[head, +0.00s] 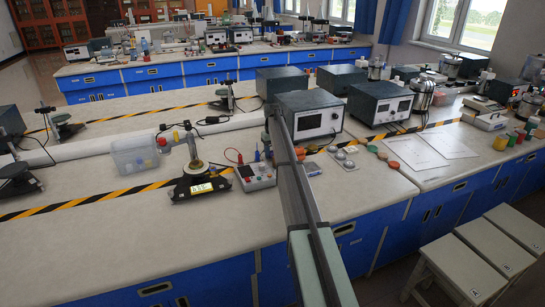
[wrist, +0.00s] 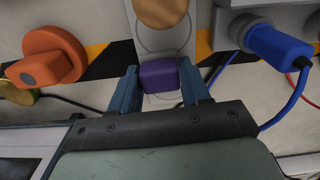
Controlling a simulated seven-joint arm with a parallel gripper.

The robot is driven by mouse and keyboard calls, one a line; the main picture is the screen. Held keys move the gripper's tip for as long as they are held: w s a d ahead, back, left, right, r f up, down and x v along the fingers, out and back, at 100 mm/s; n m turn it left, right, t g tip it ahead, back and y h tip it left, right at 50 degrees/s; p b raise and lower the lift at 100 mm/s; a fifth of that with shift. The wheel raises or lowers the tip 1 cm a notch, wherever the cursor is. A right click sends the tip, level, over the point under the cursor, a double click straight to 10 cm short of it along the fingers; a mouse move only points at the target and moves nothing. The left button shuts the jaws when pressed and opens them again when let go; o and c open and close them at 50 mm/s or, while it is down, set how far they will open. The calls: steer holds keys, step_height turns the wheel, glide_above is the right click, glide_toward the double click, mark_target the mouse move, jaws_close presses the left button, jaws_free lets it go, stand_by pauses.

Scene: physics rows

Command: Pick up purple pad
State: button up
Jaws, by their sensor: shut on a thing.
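The purple pad (wrist: 158,75) is a small purple block with rounded edges in the middle of the wrist view. My gripper (wrist: 160,82) is shut on it, with one blue finger at its left side and one at its right. The pad is over the near end of a light grey plate (wrist: 184,38); I cannot tell whether it touches the plate or is lifted. In the head view I cannot make out the pad or the fingertips, and my own arm crosses the middle of that picture.
In the wrist view, a tan disc (wrist: 160,10) lies beyond the pad. An orange round part (wrist: 52,58) is at left. A blue plug (wrist: 268,42) with a blue cable is close at right. In the head view, a clear bin (head: 134,158) stands on the left bench.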

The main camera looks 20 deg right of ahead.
steer(key=shift+r, duration=0.15)
step_height(320, 180, up, 10)
steer(key=shift+f, duration=0.15)
stand_by(0.5)
